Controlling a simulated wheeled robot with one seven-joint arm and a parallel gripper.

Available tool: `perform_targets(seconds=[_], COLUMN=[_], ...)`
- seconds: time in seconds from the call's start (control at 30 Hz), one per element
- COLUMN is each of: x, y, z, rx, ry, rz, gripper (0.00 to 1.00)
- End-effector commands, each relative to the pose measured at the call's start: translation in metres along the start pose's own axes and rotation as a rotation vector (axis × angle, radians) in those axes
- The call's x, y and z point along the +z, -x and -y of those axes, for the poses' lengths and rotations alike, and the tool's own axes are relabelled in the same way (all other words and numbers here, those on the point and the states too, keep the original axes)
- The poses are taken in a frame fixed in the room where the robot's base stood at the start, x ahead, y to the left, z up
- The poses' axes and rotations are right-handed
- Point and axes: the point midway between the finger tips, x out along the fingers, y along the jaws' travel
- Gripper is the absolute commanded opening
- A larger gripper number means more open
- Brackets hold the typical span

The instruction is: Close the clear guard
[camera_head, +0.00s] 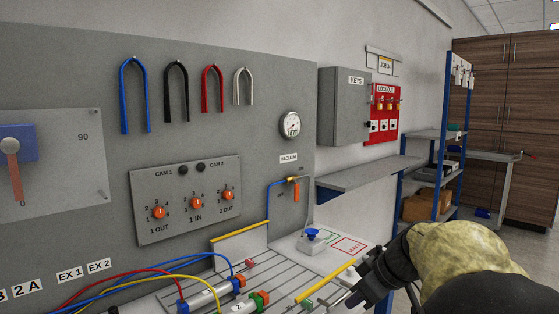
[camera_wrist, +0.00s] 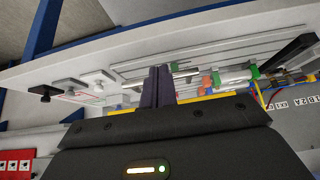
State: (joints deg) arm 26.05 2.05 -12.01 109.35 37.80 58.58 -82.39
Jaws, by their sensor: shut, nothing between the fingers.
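Two yellow-edged strips show at the slotted bench plate in the head view. One is the top edge of a pale upright panel (camera_head: 240,244) at the back, and the other is a bare yellow bar (camera_head: 325,283) at the front. Which belongs to the clear guard I cannot tell; its see-through sheet does not stand out. My gripper (camera_head: 356,297) is at the bench's right front, beside the yellow bar's right end. Whether they touch is unclear. In the wrist view the dark fingers (camera_wrist: 158,84) are together and empty, with yellow edging (camera_wrist: 212,97) just behind them.
Cylinders (camera_head: 208,296) with coloured hoses lie on the bench's left part. A blue-knobbed block (camera_head: 311,240) stands behind the bar, near a marked label sheet (camera_head: 347,246). The grey panel (camera_head: 90,195) with knobs and hooks rises behind. A grey shelf (camera_head: 370,173) juts out at right.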

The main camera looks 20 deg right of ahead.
Motion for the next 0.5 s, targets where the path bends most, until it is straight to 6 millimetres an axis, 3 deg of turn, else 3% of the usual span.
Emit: perform_targets(seconds=[0.13,0.5], x=[0.0062,0.0077], y=[-0.0105,-0.0117], z=[0.0000,-0.0011], rx=[0.000,0.002], ry=[0.000,-0.002], rz=[0.000,0.000], gripper=[0.00,0.00])
